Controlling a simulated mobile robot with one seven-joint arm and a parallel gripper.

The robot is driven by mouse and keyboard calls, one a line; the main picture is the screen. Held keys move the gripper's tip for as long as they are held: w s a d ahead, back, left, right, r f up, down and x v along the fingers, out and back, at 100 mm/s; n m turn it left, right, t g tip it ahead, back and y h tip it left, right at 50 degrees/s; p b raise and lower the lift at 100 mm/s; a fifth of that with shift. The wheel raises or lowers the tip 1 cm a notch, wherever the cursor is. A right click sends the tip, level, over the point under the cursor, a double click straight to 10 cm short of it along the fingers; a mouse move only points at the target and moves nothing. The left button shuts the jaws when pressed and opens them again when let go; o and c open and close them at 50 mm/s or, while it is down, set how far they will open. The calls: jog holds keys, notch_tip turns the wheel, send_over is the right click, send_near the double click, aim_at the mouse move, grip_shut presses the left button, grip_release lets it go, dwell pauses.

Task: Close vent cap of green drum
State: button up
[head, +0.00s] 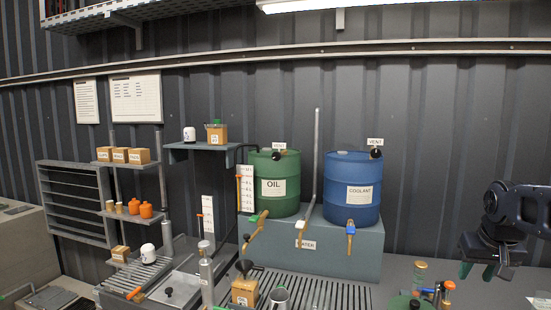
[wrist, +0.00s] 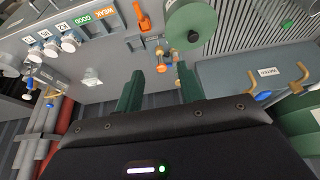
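The green drum (head: 285,211), labelled OIL, stands upright on the left of a grey-green block. A small dark round part, apparently its vent cap (head: 276,155), shows at the top of the drum under a VENT label (head: 279,146). Whether the cap is open or closed is too small to tell. My gripper (head: 478,272) is at the far right in the head view, well away from the drum and pointing down. In the wrist view its two green fingers (wrist: 160,75) stand apart with nothing between them.
A blue COOLANT drum (head: 341,205) stands right of the green one, with a thin grey upright pipe (head: 316,150) between them. A shelf (head: 205,147) with a canister is left of the drum. Bottles and a green round object (head: 408,302) stand low at the right.

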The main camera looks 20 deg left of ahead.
jog(key=o, duration=0.3)
jog(key=shift+w, duration=0.1)
jog(key=w+a+r+n+t+h, duration=0.25)
jog(key=w+a+r+n, duration=0.35)
jog(key=w+a+n, duration=0.35)
jog(key=w+a+r+n+t+h, duration=0.2)
jog(key=w+a+r+n+h, duration=0.35)
jog(key=w+n, duration=0.6)
jog(key=n+t+y, duration=0.8)
jog(key=n+t, duration=0.1)
jog(key=n, duration=0.7)
send_near(276, 156)
jog(key=w, duration=1.1)
jog(key=c, duration=1)
